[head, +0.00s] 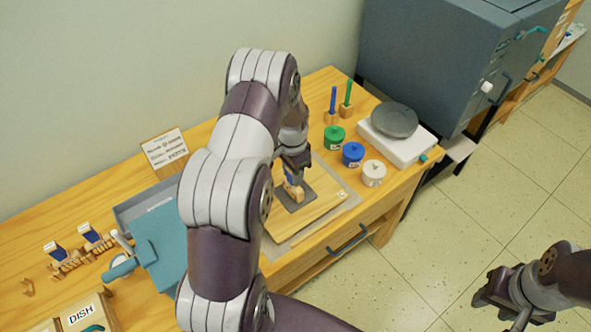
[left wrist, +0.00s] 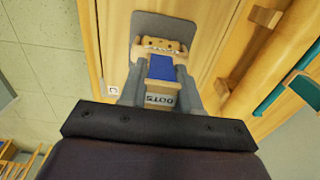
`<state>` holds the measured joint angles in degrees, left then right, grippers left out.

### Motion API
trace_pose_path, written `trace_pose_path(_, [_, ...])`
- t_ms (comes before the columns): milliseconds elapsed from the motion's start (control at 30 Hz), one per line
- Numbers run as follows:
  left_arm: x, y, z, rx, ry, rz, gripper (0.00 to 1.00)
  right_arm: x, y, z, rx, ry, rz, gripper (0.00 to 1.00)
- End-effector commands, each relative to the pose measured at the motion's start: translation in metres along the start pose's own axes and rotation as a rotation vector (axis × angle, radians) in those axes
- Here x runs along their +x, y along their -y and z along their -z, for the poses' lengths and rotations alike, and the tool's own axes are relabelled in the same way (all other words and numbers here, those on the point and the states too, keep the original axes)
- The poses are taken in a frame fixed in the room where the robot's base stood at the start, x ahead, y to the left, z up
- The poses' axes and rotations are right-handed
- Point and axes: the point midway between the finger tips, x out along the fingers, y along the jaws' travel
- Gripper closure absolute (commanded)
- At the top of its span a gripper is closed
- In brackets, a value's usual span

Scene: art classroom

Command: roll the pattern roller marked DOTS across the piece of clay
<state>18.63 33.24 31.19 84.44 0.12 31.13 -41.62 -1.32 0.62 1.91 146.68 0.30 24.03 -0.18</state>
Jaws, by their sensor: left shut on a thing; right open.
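The pattern roller (left wrist: 160,68) has a blue handle, a wooden roller end and a label reading DOTS in the left wrist view. My left gripper (head: 293,178) is shut on this roller's handle. The roller's wooden end (head: 294,193) is over the grey piece of clay (head: 297,206), which lies on a wooden board (head: 312,217). The clay also shows in the left wrist view (left wrist: 165,20). I cannot tell whether roller and clay touch. My right gripper (head: 497,305) is open and empty, off the table over the floor at the lower right.
Two more blue-handled rollers (head: 90,234) stand on a rack at the left. A grey tray (head: 140,207) and a DISH box (head: 87,314) are at left.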

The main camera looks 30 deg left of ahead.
Motion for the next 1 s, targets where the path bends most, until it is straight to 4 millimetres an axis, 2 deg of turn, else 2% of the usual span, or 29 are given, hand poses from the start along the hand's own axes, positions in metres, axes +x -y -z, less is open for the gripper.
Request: trace_pose_path(1000, [-0.001, 0.000, -0.038, -0.001, 0.002, -0.002, 1.00, -0.014, 0.000, 0.002, 0.000, 0.000, 0.000, 0.57])
